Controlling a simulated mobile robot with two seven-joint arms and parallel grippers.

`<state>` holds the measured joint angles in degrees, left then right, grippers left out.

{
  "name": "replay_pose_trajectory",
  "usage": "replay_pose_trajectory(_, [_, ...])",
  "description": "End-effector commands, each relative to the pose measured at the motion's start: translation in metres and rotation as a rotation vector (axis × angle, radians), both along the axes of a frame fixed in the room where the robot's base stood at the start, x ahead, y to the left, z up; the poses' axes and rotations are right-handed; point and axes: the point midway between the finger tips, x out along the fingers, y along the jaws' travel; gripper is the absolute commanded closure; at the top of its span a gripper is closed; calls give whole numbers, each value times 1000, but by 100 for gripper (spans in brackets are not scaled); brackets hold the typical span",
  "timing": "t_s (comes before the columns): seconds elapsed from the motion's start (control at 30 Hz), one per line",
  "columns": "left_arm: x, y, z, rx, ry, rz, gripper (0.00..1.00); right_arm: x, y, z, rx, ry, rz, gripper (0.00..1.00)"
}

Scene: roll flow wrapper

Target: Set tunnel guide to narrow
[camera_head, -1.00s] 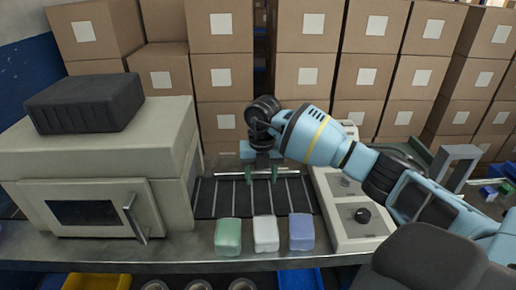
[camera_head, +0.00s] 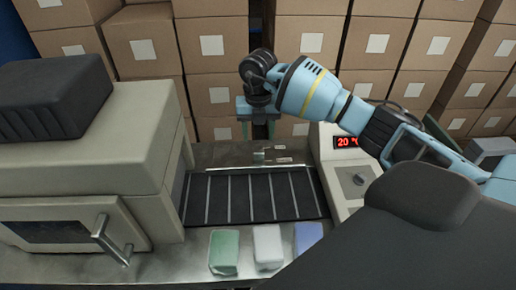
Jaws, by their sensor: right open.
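My right gripper (camera_head: 257,130) points down behind the dark conveyor, with its two greenish fingers apart and nothing between them. It is raised above the back edge of the metal bench. Just in front of and below it, a small metal fitting (camera_head: 260,156) stands behind the conveyor, beside small pale labels (camera_head: 284,159). This looks like the tunnel guide's adjuster, but its setting is too small to tell. A thin pale rail (camera_head: 240,169) runs along the conveyor's back edge. The slatted conveyor belt (camera_head: 252,198) is empty. My left gripper is out of view.
A beige machine (camera_head: 120,135) with a door handle and a black block (camera_head: 54,100) on top stands left. Green (camera_head: 224,252), white (camera_head: 268,246) and blue (camera_head: 307,237) packs sit in front of the belt. A control box (camera_head: 345,175) with knob and red display stands right.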

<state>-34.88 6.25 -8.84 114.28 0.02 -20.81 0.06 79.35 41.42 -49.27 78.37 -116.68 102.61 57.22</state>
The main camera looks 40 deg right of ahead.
Motion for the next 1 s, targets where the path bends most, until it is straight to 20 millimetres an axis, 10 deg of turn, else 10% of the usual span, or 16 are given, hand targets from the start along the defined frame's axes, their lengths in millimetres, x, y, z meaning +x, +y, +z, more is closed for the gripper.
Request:
replay_pose_trajectory(0.5, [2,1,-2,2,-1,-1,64,-1,0,-67,0,4,0,47])
replay_pose_trajectory(1.0, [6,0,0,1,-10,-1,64,0,0,-76,0,1,0,56])
